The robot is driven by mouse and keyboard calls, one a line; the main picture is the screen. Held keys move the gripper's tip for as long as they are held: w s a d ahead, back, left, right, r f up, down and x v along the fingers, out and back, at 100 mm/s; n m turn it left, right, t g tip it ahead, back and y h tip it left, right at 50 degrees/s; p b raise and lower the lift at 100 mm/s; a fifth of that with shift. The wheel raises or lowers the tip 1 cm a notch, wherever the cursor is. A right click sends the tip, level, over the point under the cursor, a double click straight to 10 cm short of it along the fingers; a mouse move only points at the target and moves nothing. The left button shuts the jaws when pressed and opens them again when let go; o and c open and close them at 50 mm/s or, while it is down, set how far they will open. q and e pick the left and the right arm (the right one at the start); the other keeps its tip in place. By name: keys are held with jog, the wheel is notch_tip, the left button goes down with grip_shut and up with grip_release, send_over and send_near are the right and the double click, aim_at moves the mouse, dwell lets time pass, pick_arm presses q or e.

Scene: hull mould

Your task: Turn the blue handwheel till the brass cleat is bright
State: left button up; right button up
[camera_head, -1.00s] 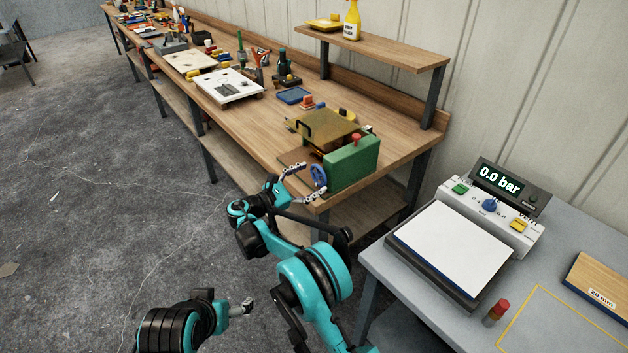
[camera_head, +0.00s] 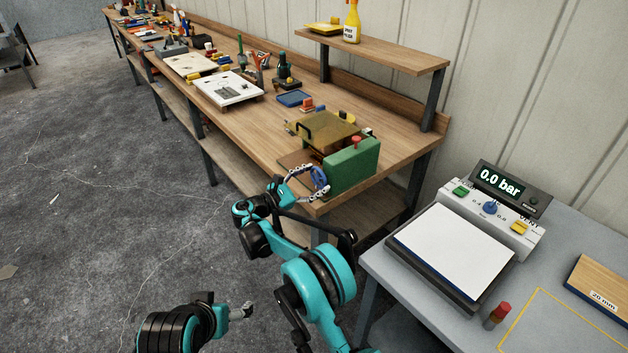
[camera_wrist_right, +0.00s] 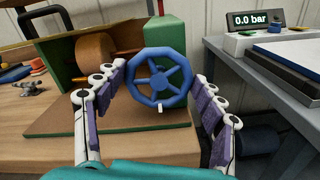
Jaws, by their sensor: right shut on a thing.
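The blue handwheel (camera_wrist_right: 160,76) is on the front of a green housing (camera_head: 352,168) at the near end of the wooden bench. It has spokes and a small white mark low on its rim. My right gripper (camera_head: 320,183) is at the wheel, shut on it. In the right wrist view its white, purple-padded fingers (camera_wrist_right: 158,92) stand on both sides of the rim; the exact contact is hard to see. A brown drum (camera_wrist_right: 97,50) is behind the wheel. I cannot make out the brass cleat for certain. My left gripper (camera_head: 241,311) is low over the floor, away from the bench; its jaw state is unclear.
A grey table (camera_head: 400,282) at the right carries a panel reading 0.0 bar (camera_head: 502,186) and a white-topped pad (camera_head: 452,248). A brown base board (camera_wrist_right: 110,116) lies under the wheel. A shelf (camera_head: 385,50) stands behind. Open floor is left of the bench.

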jog(key=m, duration=0.5)
jog(key=shift+s, duration=0.1)
jog(key=m, duration=0.5)
jog(key=shift+d+f+m, duration=0.1)
jog(key=shift+f+m, duration=0.05)
jog(key=shift+m, duration=0.15)
dwell(0.4)
jog(key=o, duration=0.9)
jog(key=v, duration=1.2)
